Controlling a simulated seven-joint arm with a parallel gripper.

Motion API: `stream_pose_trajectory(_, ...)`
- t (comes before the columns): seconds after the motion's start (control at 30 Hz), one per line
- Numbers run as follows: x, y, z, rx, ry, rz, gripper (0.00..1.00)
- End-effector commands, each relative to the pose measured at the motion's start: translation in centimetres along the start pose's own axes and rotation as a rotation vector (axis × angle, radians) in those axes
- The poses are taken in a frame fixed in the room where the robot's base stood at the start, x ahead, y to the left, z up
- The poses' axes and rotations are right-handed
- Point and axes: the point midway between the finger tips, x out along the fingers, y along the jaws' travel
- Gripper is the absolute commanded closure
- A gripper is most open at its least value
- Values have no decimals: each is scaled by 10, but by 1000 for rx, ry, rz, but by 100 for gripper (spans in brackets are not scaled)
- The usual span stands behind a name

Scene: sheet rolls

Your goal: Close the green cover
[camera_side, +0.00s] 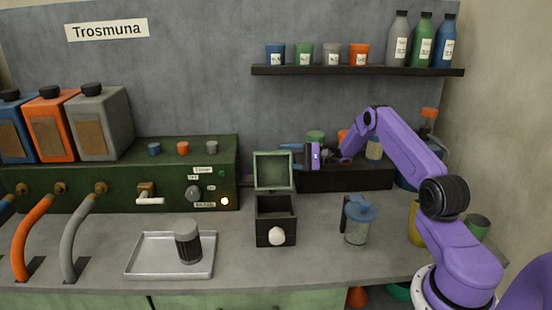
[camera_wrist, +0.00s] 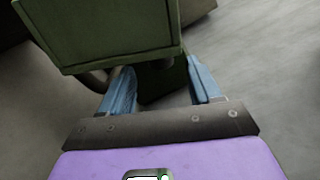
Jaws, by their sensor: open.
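The green cover (camera_side: 273,170) stands upright, open, at the back of a small dark box (camera_side: 276,222) with a white knob on its front. My gripper (camera_side: 285,156) is level with the cover's upper right part in the side view, its blue fingers pointing left; I cannot tell whether they touch it. In the wrist view, the blue fingers (camera_wrist: 162,85) are spread apart. A green panel (camera_wrist: 110,35) fills the top of that view; I cannot tell for sure that it is the cover. A darker green part shows between the fingers.
A green machine (camera_side: 120,165) with knobs is behind left, a dark rack (camera_side: 345,180) behind right. The counter before the box is clear.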

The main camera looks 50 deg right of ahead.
Motion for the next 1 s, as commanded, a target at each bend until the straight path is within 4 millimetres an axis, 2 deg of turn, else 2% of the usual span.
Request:
stream_pose_trajectory(0.1,20,1,1,1,-2,1,37)
stream_pose_trajectory(0.3,40,0,0,1,0,1,37)
stream_pose_trajectory(0.67,45,0,0,1,0,0,37)
stream_pose_trajectory(0.7,45,0,0,1,0,0,40)
stream_pose_trajectory(0.77,45,0,0,1,0,0,60)
stream_pose_trajectory(0.8,45,0,0,1,0,0,73)
stream_pose_trajectory(0.9,45,0,0,1,0,0,100)
stream_pose_trajectory(1.0,45,0,0,1,0,0,100)
